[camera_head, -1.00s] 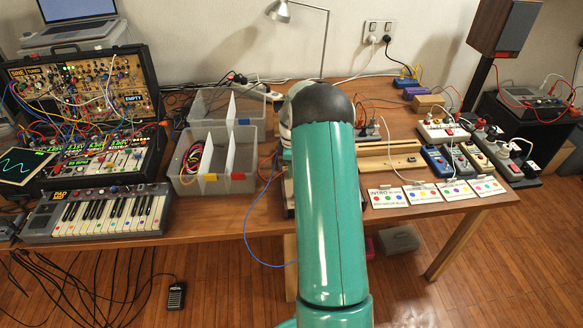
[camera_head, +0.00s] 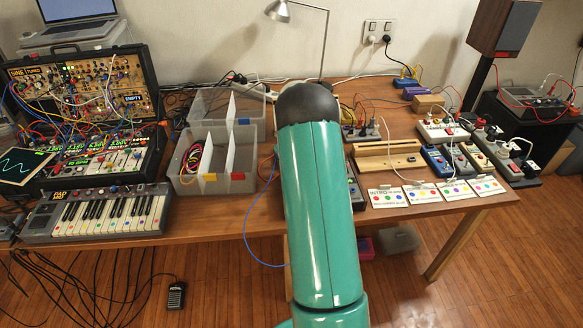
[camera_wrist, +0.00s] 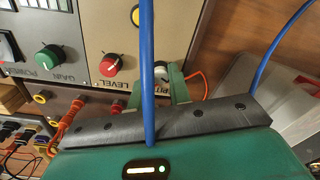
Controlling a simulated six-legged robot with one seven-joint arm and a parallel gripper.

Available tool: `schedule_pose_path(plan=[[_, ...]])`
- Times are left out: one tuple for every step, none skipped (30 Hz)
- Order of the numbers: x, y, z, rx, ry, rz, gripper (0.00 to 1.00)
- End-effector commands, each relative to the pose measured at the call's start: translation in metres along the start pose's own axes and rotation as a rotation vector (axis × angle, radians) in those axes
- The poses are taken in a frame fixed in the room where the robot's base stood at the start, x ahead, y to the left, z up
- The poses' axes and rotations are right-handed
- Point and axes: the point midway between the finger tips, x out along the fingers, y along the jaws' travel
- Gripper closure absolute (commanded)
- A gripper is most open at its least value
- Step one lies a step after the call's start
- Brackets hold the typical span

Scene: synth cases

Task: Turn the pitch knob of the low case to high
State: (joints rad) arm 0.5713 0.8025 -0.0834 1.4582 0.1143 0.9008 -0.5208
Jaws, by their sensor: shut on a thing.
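My gripper (camera_wrist: 166,88) shows in the wrist view, its green fingers closed around a small pale and dark knob (camera_wrist: 161,70). The knob is at the edge of a beige panel (camera_wrist: 80,20), and the fingers partly hide it. No pitch label is readable. A yellow button or knob (camera_wrist: 135,15) sits above. In the head view my arm hides the gripper and whatever is at it.
A blue cable (camera_wrist: 147,60) runs across the wrist view in front of the panel. Orange cables (camera_wrist: 70,118) plug in at lower left. In the head view, a divided grey bin (camera_head: 215,183) stands left of my arm, and cards (camera_head: 386,197) and small boxes lie to the right.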

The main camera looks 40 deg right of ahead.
Motion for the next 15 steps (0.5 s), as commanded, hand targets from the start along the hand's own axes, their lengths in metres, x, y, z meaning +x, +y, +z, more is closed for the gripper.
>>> schedule_pose_path(plan=[[-0.0019, -0.0004, -0.0012, 0.043, 0.005, 0.002, 1.0], [-0.0019, -0.0006, -0.0012, 0.071, 0.005, 0.001, 1.0], [-0.0018, -0.0009, -0.0013, 0.109, 0.007, 0.001, 1.0], [-0.0019, -0.0011, -0.0013, 0.137, 0.008, 0.001, 1.0], [-0.0019, -0.001, -0.0013, 0.166, 0.009, 0.001, 1.0], [-0.0019, -0.0008, -0.0011, 0.204, 0.01, 0.001, 1.0], [-0.0019, -0.0007, -0.001, 0.232, 0.01, 0.001, 1.0], [-0.0019, -0.0008, -0.001, 0.261, 0.012, 0.001, 1.0], [-0.0019, -0.0009, -0.0011, 0.299, 0.013, 0.0, 1.0], [-0.0019, -0.0009, -0.0011, 0.328, 0.014, 0.0, 1.0], [-0.0019, -0.0009, -0.0011, 0.356, 0.015, 0.001, 1.0], [-0.0019, -0.0011, -0.0011, 0.393, 0.016, 0.001, 1.0], [-0.0019, -0.0012, -0.0012, 0.421, 0.017, 0.001, 1.0], [-0.002, -0.0012, -0.0013, 0.449, 0.018, 0.001, 1.0], [-0.002, -0.001, -0.0012, 0.488, 0.02, 0.0, 1.0]])
